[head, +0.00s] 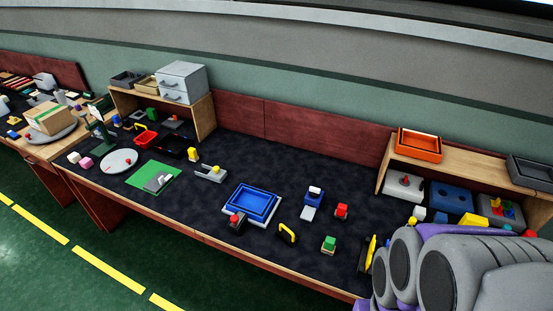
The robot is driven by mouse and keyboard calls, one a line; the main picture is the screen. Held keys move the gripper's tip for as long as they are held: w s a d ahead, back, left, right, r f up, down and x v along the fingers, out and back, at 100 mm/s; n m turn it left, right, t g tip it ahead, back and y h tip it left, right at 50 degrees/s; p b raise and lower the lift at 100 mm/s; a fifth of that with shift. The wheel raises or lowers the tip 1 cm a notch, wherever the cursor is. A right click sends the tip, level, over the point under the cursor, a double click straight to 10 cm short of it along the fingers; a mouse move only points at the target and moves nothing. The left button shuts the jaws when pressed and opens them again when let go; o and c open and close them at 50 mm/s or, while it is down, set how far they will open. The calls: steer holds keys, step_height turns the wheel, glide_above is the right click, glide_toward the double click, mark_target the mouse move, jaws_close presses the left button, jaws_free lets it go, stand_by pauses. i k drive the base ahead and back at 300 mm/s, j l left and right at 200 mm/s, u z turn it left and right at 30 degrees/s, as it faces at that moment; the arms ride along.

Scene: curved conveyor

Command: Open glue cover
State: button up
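I cannot tell for sure which thing is the glue or its cover. Small candidates stand on the dark table mat: a dark box with a red top (236,222) at the front middle, a small block with a red top (341,211), and a pale block with a green top (328,245). A yellow upright piece (193,155) stands further left. All are too small to show a lid clearly. Grey and purple links of my arm fill the lower right corner. My gripper does not show.
Blue nested trays (250,203) lie mid-table. A yellow-handled dark piece (287,234) is at the front edge. A wooden shelf (455,170) at right bears an orange tray (419,146). A grey drawer unit (183,82) stands on the left shelf.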

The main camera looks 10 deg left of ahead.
mark_target(216, 172)
steer(key=i+j, duration=1.05)
steer(key=i+j+u, duration=0.05)
